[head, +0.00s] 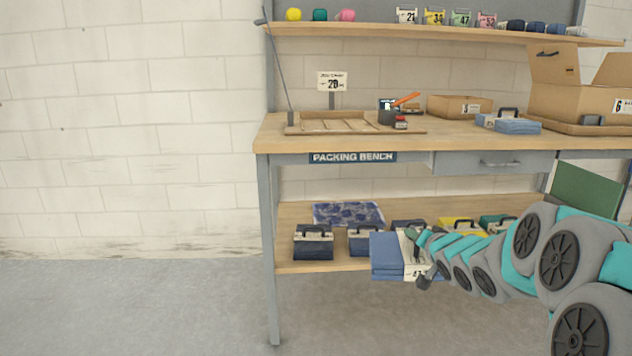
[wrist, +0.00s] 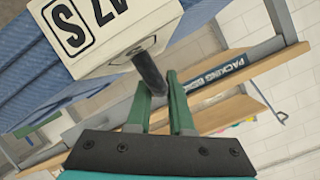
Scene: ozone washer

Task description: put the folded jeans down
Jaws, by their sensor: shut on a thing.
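The folded jeans (head: 386,252) are a blue stack with a white label band, held at the end of my arm in front of the bench's lower shelf. In the wrist view the jeans (wrist: 28,85) fill the upper left, and the band shows a large "S" and part of a number. My gripper (head: 417,258) is shut on the dark handle at the band; the green fingers (wrist: 162,85) close beside it in the wrist view. The bundle appears tilted in the wrist view. The packing bench (head: 420,146) has a wooden top and a lower shelf (head: 290,214).
On the bench top are a wooden tray (head: 290,131), a small sign (head: 332,82), a shallow carton (head: 455,106), another folded blue bundle (head: 516,126) and a big open carton (head: 565,100). Handled bundles (head: 313,244) and a patterned blue cloth (head: 347,213) lie on the lower shelf. The floor at left is clear.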

